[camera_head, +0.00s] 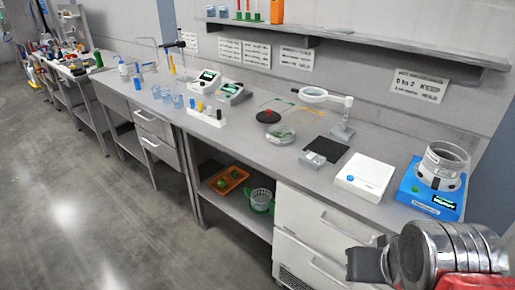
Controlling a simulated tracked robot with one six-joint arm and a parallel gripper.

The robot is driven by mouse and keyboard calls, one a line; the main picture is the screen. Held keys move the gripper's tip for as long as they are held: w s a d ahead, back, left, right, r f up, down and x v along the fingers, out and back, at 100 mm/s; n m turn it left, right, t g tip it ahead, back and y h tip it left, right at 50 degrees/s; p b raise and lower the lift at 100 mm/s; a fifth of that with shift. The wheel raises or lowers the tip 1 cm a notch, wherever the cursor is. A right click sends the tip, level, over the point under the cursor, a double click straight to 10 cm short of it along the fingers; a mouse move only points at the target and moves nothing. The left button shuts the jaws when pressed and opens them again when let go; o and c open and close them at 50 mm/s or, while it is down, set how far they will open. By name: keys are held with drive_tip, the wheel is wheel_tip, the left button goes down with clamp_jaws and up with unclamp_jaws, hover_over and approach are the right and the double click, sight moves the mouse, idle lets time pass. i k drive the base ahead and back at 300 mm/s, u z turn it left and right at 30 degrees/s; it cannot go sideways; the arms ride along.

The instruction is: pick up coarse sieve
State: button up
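A round metal sieve-like ring (446,155) sits on top of a blue shaker-like device (430,195) at the right end of the bench. A second metal band shows beneath the upper ring. I cannot tell from here whether either one is the coarse sieve. A shiny ringed metal cylinder with a dark grey block and a red part fills the lower right corner, in front of the bench, and looks like part of my arm. The dark block (368,265) may be my gripper; its fingers cannot be made out. Nothing is visibly held.
A white box with a blue knob (364,176) stands left of the blue device. Further left are a small grey scale (325,150), a dark mat and a magnifier lamp (322,96). A shelf (390,45) runs above. An orange tray (229,181) and green basket sit below. The floor at left is clear.

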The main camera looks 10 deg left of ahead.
sight(278, 140)
drive_tip(key=u, duration=0.25)
drive_tip(key=k, duration=0.65)
drive_tip(key=u, duration=0.6)
drive_tip(key=i, duration=1.15)
drive_tip(key=u, duration=0.55)
drive_tip(key=i, duration=1.25)
drive_tip(key=z, duration=0.25)
